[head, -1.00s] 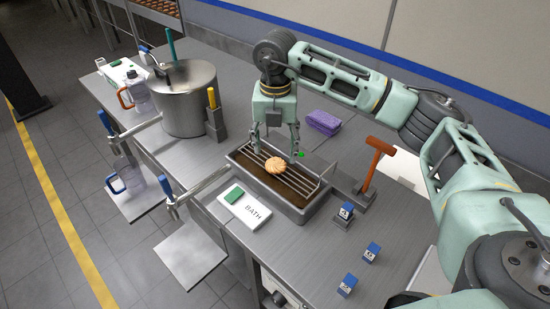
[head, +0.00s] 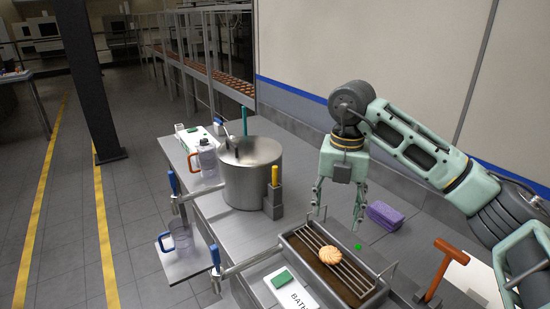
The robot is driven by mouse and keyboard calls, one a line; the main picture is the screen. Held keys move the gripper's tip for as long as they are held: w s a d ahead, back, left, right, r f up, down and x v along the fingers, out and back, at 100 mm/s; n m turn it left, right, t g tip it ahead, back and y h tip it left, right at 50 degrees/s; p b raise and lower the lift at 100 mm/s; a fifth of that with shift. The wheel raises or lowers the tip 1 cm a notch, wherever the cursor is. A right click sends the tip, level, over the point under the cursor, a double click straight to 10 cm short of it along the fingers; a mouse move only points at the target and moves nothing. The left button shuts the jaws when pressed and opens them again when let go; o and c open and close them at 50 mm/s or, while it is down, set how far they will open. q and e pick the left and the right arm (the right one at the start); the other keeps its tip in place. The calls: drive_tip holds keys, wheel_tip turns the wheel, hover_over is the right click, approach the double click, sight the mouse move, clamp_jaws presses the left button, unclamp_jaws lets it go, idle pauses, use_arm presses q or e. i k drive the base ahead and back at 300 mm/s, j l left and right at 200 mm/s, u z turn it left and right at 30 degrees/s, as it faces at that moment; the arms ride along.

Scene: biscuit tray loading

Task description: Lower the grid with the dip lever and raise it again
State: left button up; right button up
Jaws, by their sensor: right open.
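The dip lever (head: 445,265), an orange T-shaped handle on an upright stem, stands at the right end of the bath (head: 312,284), leaning slightly. The wire grid (head: 345,272) lies across the top of the bath at about rim level, over brown contents. One round scalloped biscuit (head: 330,256) rests on the grid. My right gripper (head: 336,218) points down with fingers apart and empty, above and behind the biscuit, well left of the lever and not touching it. My left gripper is not in view.
A large steel pot (head: 252,172) stands at the left, with a yellow-handled tool (head: 275,176) beside it. A purple folded cloth (head: 385,215) lies behind the bath. A BATH sign (head: 290,292) lies in front.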

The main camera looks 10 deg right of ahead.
sight(451, 252)
drive_tip(key=k+j, duration=0.5)
drive_tip(key=k, duration=0.2)
drive_tip(key=k+j, duration=0.45)
drive_tip(key=k, duration=0.2)
